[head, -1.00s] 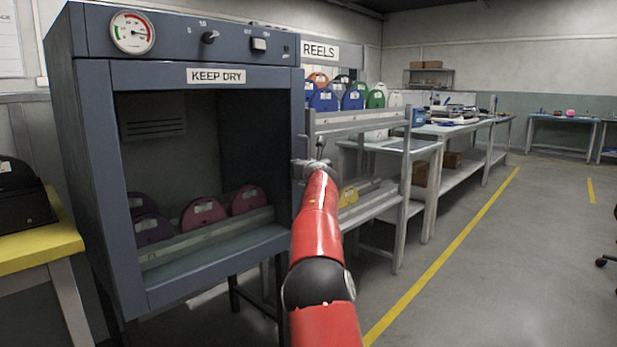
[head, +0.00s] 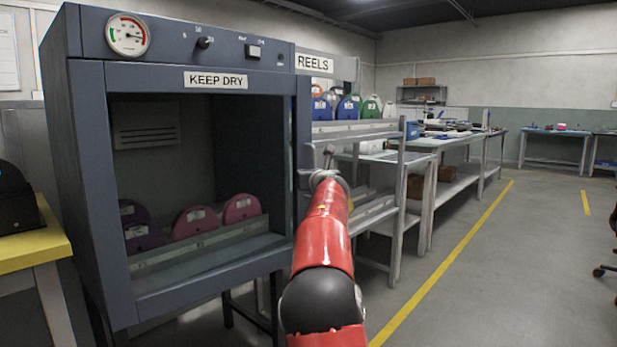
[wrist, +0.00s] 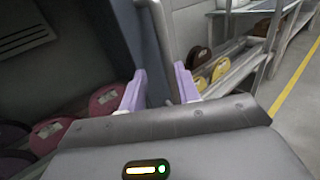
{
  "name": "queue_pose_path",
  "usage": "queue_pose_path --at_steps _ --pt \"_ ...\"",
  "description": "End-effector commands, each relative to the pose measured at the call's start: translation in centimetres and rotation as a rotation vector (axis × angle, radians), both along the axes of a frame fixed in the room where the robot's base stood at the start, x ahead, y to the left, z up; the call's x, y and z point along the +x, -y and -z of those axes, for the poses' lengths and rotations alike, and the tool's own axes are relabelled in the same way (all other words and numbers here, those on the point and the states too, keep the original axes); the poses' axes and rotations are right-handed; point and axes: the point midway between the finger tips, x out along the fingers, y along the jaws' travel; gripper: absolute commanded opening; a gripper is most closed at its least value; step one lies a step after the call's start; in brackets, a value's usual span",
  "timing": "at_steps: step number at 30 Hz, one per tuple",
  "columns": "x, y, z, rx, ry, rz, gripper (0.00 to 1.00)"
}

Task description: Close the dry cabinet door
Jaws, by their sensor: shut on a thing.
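The dry cabinet (head: 185,265) is a blue-grey box at the left of the head view, marked KEEP DRY, with its front open. Its door (head: 303,135) stands open at the right side, seen nearly edge-on as a narrow strip. My gripper (head: 322,172) is at the door's outer side, partly hidden by my red arm. In the wrist view my gripper (wrist: 159,88) has its purple fingers on either side of a blue-grey upright part of the door (wrist: 152,45). The exact contact, on edge or handle, is hard to see.
Purple and maroon reels (head: 194,220) stand on a rail inside the cabinet. A reel rack (head: 398,190) stands close to the right of my gripper, with workbenches (head: 455,140) beyond. A yellow-topped table (head: 35,240) is at the left.

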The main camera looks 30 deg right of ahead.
Motion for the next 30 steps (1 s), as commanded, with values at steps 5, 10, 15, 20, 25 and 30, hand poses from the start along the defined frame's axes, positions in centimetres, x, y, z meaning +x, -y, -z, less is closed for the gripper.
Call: queue_pose_path --at_steps 5,10,15,20,25,30 --pt "-1.1 0.0 0.0 0.001 0.004 -0.010 0.25" --pt "-2.2 0.7 -0.1 0.000 0.004 -0.006 0.25" --pt "-3.5 1.3 -0.1 0.000 0.003 -0.002 0.25" --pt "-4.5 1.8 0.0 -0.001 0.002 0.001 0.25" --pt "-5.7 2.3 0.0 -0.002 0.002 0.002 0.25" --pt "-6.7 2.8 0.0 -0.002 0.002 0.003 0.25"
